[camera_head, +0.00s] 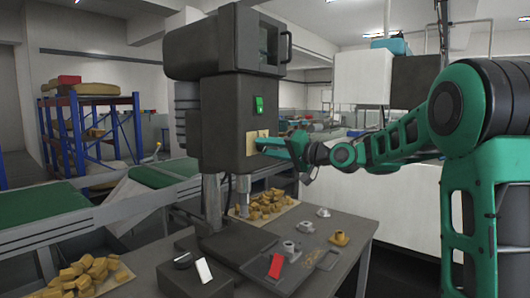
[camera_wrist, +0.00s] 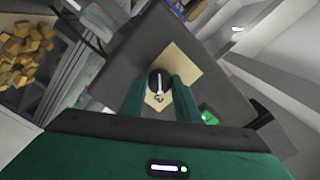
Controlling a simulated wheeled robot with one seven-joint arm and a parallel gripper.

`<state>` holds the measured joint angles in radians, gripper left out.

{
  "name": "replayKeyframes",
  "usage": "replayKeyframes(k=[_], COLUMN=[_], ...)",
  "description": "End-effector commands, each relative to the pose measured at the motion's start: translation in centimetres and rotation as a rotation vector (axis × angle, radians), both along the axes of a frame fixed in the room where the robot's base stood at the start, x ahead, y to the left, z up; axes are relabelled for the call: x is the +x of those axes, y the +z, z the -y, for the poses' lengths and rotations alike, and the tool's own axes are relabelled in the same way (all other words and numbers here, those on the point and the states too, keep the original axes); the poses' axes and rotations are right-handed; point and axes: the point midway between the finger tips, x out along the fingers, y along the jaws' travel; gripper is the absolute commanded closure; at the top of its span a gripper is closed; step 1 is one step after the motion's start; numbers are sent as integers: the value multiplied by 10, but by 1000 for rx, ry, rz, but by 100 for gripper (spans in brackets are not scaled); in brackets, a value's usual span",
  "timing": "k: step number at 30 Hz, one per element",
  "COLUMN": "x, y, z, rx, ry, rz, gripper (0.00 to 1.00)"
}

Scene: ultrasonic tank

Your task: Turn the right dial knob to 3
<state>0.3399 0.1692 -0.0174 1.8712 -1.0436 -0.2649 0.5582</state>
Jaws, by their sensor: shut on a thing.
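The dark machine (camera_head: 226,120) stands on the table and has a beige dial panel (camera_head: 251,135) on its front. My gripper (camera_head: 262,144) reaches this panel from the right. In the wrist view, the panel (camera_wrist: 183,63) shows behind a round dark dial knob (camera_wrist: 155,77) with a white pointer. My gripper's two green fingers (camera_wrist: 158,82) are on either side of the knob and shut on it. In the head view the knob is hidden by my fingers, and no second knob can be made out.
A green switch (camera_head: 259,105) sits above the panel. Below, the grey table (camera_head: 340,222) holds yellow blocks (camera_head: 266,205), several small flanged parts (camera_head: 323,212), a red piece (camera_head: 275,265) and a dark box with a white plate (camera_head: 204,270). Blue shelving (camera_head: 75,140) stands at left.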

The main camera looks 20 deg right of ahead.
Motion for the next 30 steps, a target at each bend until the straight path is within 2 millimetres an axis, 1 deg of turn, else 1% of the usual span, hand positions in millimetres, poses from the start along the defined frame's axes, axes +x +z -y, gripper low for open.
replayKeyframes(k=[14,15,17,26,30], x=[1,1,1,0,-7], y=[-2,-2,-2,-1,-1], z=[3,3,3,2,8], rx=[12,12,12,13,12], ry=[-6,-6,-5,-3,-5], rz=[-14,-14,-14,-12,-12], gripper=[93,66,52,52,52])
